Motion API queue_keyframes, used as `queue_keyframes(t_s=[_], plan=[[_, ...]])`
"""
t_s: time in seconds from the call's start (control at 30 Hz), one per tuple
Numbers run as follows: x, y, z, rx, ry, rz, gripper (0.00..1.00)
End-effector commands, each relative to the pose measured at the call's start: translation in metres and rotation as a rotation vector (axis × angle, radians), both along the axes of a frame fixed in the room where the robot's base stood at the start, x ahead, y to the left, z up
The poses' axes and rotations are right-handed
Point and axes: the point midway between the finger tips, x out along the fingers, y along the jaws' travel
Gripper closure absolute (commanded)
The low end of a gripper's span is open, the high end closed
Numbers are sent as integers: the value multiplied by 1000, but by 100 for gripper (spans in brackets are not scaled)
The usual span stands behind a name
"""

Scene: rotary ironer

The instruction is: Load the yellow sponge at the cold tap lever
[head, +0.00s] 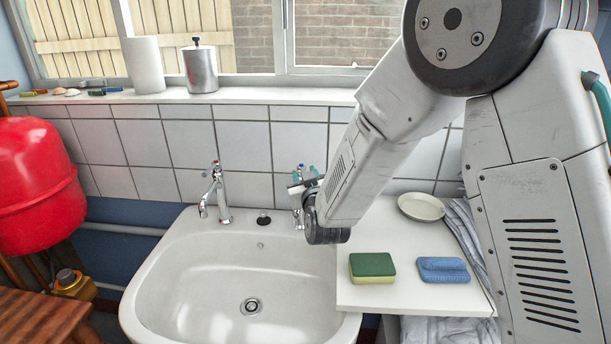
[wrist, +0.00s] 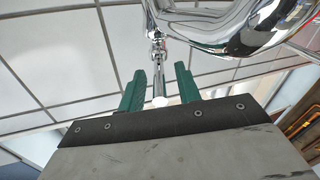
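The sponge (head: 372,270), yellow with a green top, lies on the white counter right of the basin. The blue-marked cold tap (head: 299,205) stands at the basin's back right, partly hidden by my gripper (head: 303,177). In the wrist view, my gripper (wrist: 159,70) has its two green fingers apart. A thin chrome lever (wrist: 157,55) reaches between them, with a pale rounded end (wrist: 160,101). Gaps show on both sides of the lever, so the fingers do not appear closed on it. No sponge is in the gripper.
The red-marked tap (head: 218,190) stands left of a dark plug (head: 263,218) on the white basin (head: 180,275). A blue folded cloth (head: 443,270) and a pale dish (head: 421,207) lie on the counter. A tiled wall (head: 243,147) rises close behind the taps.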

Motion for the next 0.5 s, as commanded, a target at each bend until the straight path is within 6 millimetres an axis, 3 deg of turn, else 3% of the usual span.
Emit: queue_keyframes(t_s=[0.3,0.5], plan=[[-50,-7,0,0,1,1,66],[-71,-11,0,0,0,1,66]])
